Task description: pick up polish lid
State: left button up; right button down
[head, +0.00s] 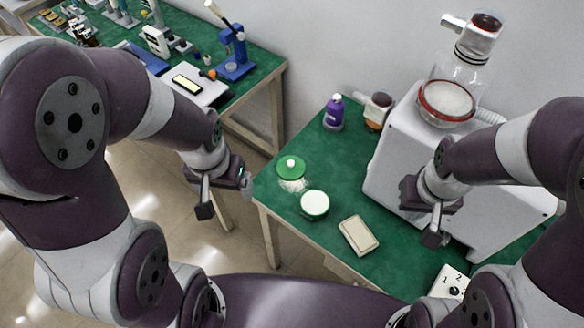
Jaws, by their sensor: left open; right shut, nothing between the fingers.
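A round green lid with a white knob (291,167) is on the green table near its left edge; I take it to be the polish lid. A pale, speckled patch shows just below it, too small to make out. A round container with a white top and green rim (314,204) stands just in front of it. My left gripper (225,198) is open and empty, left of the lid and beyond the table's edge, apart from it. My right gripper (435,236) is shut and empty, at the right in front of the white machine, far from the lid.
A beige rectangular block (358,235) lies in front of the container. A purple bottle (333,112) and a brown bottle (377,111) stand behind. A large white machine (395,165) with glassware fills the right. A numbered white box (450,283) sits at the front right. Another bench (262,68) stands behind left.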

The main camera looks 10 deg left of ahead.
aim_at(288, 168)
jog(key=j+z, duration=0.3)
jog(key=z, duration=0.2)
jog(key=j+z, duration=0.7)
jog(key=z, duration=0.25)
